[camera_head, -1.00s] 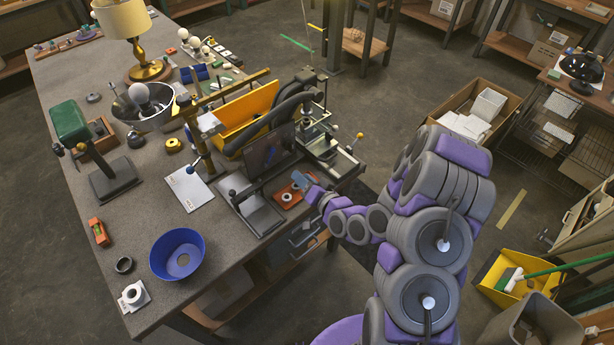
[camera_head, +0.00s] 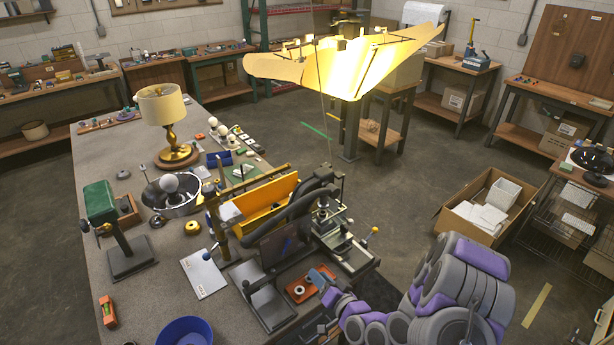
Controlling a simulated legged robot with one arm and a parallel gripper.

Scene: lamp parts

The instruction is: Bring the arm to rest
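My grey and purple arm (camera_head: 440,300) enters from the lower right, beside the bench's right edge. My gripper (camera_head: 322,279) is at its left end, small in the picture, next to a small orange-red tray (camera_head: 303,287) on the bench. I cannot make out its fingers or whether it is open or shut.
A yellow bin (camera_head: 262,213) and a black press-like machine (camera_head: 300,230) stand close left of my gripper. A blue bowl (camera_head: 184,332) is at the front.

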